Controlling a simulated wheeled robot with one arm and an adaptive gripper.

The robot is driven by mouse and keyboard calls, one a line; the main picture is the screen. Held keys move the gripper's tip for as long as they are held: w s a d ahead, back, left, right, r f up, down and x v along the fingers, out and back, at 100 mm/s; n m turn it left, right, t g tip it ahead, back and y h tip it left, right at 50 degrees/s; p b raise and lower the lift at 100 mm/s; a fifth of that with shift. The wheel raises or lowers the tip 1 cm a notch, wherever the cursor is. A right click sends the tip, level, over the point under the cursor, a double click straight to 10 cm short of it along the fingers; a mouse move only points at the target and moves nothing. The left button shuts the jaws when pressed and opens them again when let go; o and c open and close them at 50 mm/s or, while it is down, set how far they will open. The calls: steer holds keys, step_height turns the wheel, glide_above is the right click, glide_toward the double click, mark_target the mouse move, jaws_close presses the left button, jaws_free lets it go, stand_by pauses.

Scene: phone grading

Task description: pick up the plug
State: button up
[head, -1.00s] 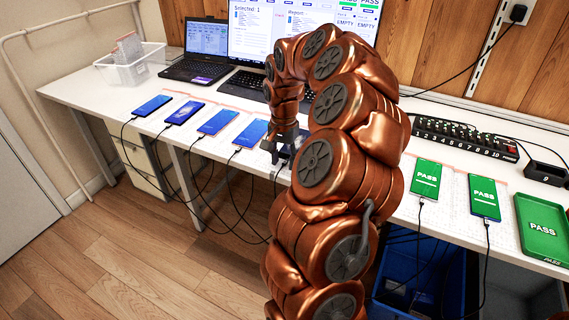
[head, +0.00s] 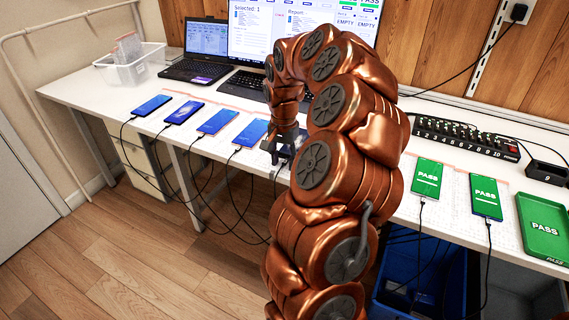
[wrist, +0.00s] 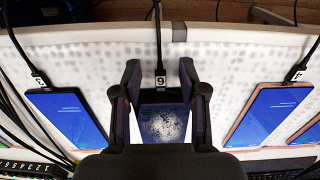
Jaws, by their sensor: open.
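In the wrist view a small plug (wrist: 160,79) with a white numbered label, which looks like a 6, sits at the edge of a phone (wrist: 164,122). Its black cable runs from it over the table edge. The phone's screen is dark with a pale speckled patch. My gripper (wrist: 160,75) is open, with one finger on each side of the plug and a visible gap to it on both sides. In the head view my gripper (head: 284,143) is low over the table's front edge, and my arm hides most of that phone; the plug cannot be made out there.
Cabled phones with blue screens lie to either side in the wrist view (wrist: 68,116) (wrist: 262,115). In the head view, phones marked PASS (head: 427,178), a green tray (head: 543,228) and a numbered power strip (head: 466,137) are right. Laptops (head: 205,64) and a clear bin (head: 130,66) stand behind.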

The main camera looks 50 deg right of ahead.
mark_target(283, 163)
jaws_close()
steer(key=shift+r, duration=0.15)
stand_by(0.4)
steer(key=shift+r+p, duration=0.2)
steer(key=shift+p, duration=0.3)
steer(key=shift+r, duration=1.75)
steer(key=shift+s+a, duration=0.4)
steer(key=shift+s, duration=0.35)
steer(key=s+a, duration=0.3)
steer(key=s, duration=0.3)
steer(key=s+a+r+b, duration=0.1)
steer(key=s+a, duration=0.2)
steer(key=s, duration=0.3)
steer(key=shift+s+a+r, duration=0.15)
steer(key=shift+s+a, duration=0.15)
